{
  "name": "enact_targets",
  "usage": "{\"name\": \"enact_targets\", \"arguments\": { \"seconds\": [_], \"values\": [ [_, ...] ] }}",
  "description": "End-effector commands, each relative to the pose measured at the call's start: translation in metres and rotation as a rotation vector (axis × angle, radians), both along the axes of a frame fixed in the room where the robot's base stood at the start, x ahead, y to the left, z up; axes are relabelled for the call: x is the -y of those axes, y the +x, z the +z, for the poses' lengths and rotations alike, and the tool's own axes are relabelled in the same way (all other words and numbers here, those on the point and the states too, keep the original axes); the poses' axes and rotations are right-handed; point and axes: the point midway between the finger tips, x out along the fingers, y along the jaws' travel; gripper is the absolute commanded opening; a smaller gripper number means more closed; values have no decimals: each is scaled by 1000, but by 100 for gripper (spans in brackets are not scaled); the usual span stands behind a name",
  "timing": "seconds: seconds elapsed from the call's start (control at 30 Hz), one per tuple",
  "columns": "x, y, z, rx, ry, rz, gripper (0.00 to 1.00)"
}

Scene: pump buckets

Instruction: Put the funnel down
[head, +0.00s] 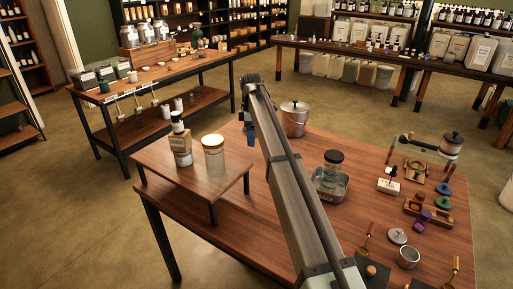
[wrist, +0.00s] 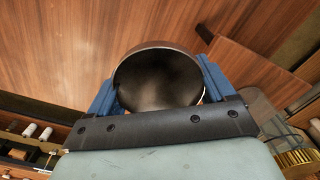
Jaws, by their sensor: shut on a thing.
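In the wrist view, my gripper (wrist: 158,82) has its blue fingers on either side of a round, dark, hollow thing with a thin rim, which I take to be the funnel (wrist: 158,78). The fingers are shut on it, and I look into its wide mouth. Wooden boards lie beyond it; the gap below it cannot be judged. In the head view, my gripper (head: 252,132) shows only as a bit of blue at the far end of my arm, left of the lidded metal pot (head: 293,122). The funnel is hidden there by my arm.
The wooden table (head: 290,185) has a raised shelf (head: 185,185) at left with a jar (head: 214,157) and a bottle on a block (head: 181,145). A glass jar stands in a metal tray (head: 345,188) right of my arm. Small tools crowd the right side. Bare wood lies around the pot.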

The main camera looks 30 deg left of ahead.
Motion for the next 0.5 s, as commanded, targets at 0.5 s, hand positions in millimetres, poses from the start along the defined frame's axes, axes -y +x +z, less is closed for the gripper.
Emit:
{"name": "enact_targets", "arguments": {
  "seconds": [0.5],
  "values": [
    [76,-1,-3,0,0,-29,53]
  ]
}}
